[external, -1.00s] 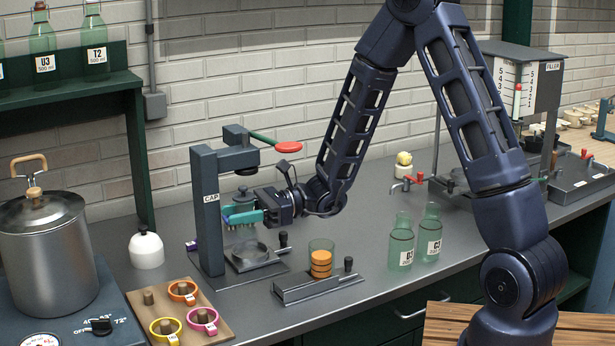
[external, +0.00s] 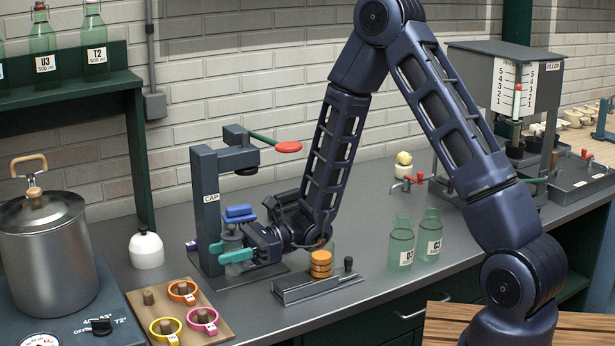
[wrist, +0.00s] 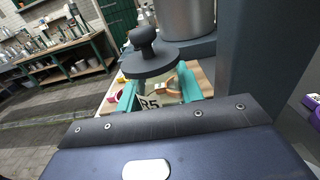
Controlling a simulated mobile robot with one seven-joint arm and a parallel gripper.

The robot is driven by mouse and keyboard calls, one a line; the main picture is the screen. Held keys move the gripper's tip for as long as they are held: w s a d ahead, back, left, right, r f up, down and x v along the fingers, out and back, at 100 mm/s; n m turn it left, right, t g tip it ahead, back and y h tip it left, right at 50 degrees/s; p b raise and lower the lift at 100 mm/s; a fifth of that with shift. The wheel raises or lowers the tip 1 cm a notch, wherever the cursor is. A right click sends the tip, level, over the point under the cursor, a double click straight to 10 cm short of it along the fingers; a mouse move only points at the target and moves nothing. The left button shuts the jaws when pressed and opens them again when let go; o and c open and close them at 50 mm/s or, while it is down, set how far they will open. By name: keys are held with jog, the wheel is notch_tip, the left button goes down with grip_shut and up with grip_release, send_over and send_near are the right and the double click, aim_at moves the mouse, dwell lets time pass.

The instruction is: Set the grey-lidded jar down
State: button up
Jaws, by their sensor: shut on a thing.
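The grey-lidded jar shows in the wrist view, with a dark grey lid and round knob (wrist: 150,62) above a glass body with a printed label (wrist: 152,102). My gripper (wrist: 158,98) is shut on the jar's body, with teal fingers on either side below the lid. In the external view my gripper (external: 240,256) is low in front of the CAP press (external: 207,215), over its base. The jar is mostly hidden there by the fingers. The jar's bottom is hidden, so I cannot tell whether it touches anything.
A blue object (external: 240,214) shows just above my fingers. The press's red lever (external: 288,147) is overhead. A metal fixture (external: 318,288) with an orange stack (external: 321,263) is close on the right. A wooden board with rings (external: 205,338) and a white knobbed pot (external: 146,250) are left.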

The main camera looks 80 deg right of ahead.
aim_at(230, 272)
jog(key=shift+f, duration=1.8)
jog(key=shift+f, duration=0.25)
jog(key=shift+s+f, duration=0.15)
jog(key=shift+f, duration=0.2)
